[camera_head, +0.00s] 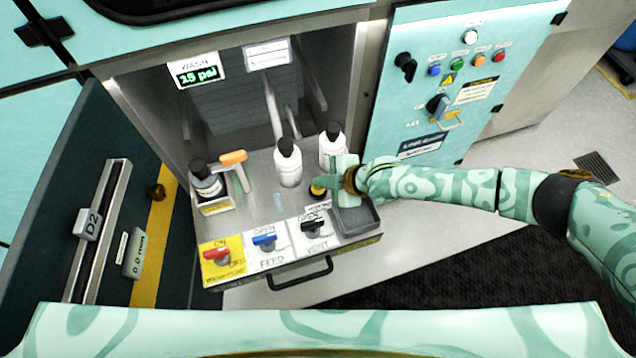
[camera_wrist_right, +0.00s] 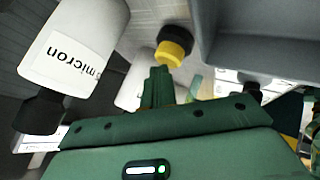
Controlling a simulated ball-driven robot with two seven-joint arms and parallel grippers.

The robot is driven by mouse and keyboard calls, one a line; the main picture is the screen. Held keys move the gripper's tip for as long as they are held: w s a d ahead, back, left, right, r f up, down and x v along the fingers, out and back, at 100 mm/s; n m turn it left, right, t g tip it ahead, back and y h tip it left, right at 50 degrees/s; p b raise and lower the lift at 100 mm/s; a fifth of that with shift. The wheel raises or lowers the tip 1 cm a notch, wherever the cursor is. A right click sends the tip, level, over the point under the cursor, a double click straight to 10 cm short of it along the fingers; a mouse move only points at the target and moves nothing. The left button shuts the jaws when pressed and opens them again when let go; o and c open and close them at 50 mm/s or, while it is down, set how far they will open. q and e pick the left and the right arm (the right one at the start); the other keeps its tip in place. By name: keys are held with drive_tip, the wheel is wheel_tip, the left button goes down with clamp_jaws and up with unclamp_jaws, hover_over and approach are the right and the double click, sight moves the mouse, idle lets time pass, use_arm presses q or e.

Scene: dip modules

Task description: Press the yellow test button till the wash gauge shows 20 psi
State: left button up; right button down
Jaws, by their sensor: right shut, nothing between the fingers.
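The wash gauge (camera_head: 198,76) at the upper left of the bay reads 15 psi in green digits. The yellow test button (camera_head: 318,187) sits on the shelf in front of the white bottles, partly covered by my right gripper in the head view. It also shows in the right wrist view (camera_wrist_right: 172,50) as a yellow cap on a black base. My right gripper (camera_head: 322,184) is shut and empty, its fingertips close to the button. In the wrist view its fingertips (camera_wrist_right: 160,72) lie just below the button; whether they touch it I cannot tell. My left gripper is not in view.
White bottles (camera_head: 288,163) with black caps stand behind the button. A grey tray (camera_head: 357,222) is beside it. Red (camera_head: 218,256), blue (camera_head: 265,241) and black (camera_head: 314,227) valve handles line the front.

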drive_tip(key=shift+r+p, duration=0.4)
drive_tip(key=shift+r, duration=0.3)
wheel_tip(320, 180, up, 5)
drive_tip(key=p, duration=0.3)
drive_tip(key=shift+p, duration=0.4)
idle(0.4)
